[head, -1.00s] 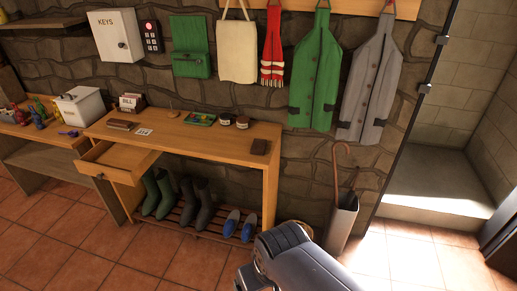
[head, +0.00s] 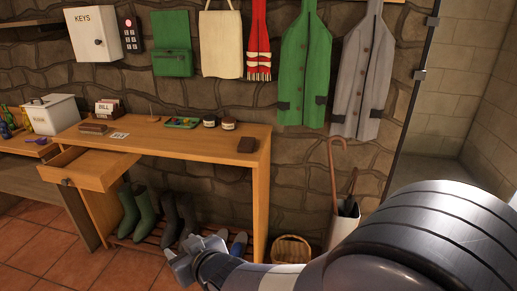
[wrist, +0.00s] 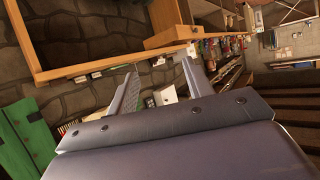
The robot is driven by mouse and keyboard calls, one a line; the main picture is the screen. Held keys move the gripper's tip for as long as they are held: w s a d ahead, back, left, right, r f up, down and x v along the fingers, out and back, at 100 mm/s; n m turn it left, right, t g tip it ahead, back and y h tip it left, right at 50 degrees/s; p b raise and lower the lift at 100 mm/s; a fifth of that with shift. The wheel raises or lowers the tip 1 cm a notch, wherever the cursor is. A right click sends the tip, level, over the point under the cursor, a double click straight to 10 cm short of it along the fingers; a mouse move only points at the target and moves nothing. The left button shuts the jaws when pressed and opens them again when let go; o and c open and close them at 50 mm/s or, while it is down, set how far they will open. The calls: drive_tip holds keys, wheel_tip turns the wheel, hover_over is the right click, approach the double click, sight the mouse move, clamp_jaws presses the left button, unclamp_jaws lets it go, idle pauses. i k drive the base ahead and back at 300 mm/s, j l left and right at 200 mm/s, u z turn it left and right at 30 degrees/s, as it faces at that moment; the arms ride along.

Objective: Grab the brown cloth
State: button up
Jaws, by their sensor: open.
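No item is plainly a brown cloth. A small dark brown item (head: 247,145) lies at the right end of the wooden table in the head view and may be a folded cloth. Another flat brown item (head: 93,129) lies near the table's left end; I cannot tell its material. My gripper (head: 182,260) is low in front of the table, apart from both items, with the boots behind it. In the wrist view its two fingers (wrist: 160,88) are spread with nothing held. I cannot make out either brown item in the wrist view.
The wooden table (head: 190,140) has an open drawer (head: 90,170) at left. Boots (head: 135,208) stand beneath it. A wicker basket (head: 290,249) and an umbrella stand (head: 343,226) are at right. Coats (head: 305,70) hang above. Tiled floor is clear at front left.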

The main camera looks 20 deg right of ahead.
sight(247, 144)
drive_tip(key=i+z, duration=0.2)
drive_tip(key=z, duration=0.25)
drive_tip(key=i+j+z, duration=0.1)
drive_tip(key=z, duration=0.4)
drive_tip(key=i+j+z, duration=0.15)
drive_tip(key=j+z, duration=0.15)
drive_tip(key=z, duration=0.15)
drive_tip(key=i+j+z, duration=0.1)
drive_tip(key=j, duration=0.2)
drive_tip(key=i+j, duration=0.15)
drive_tip(key=j, duration=0.2)
drive_tip(key=i+j+z, duration=0.15)
drive_tip(key=j, duration=0.15)
drive_tip(key=i+j, duration=0.1)
drive_tip(key=j, duration=0.25)
drive_tip(key=z, duration=0.05)
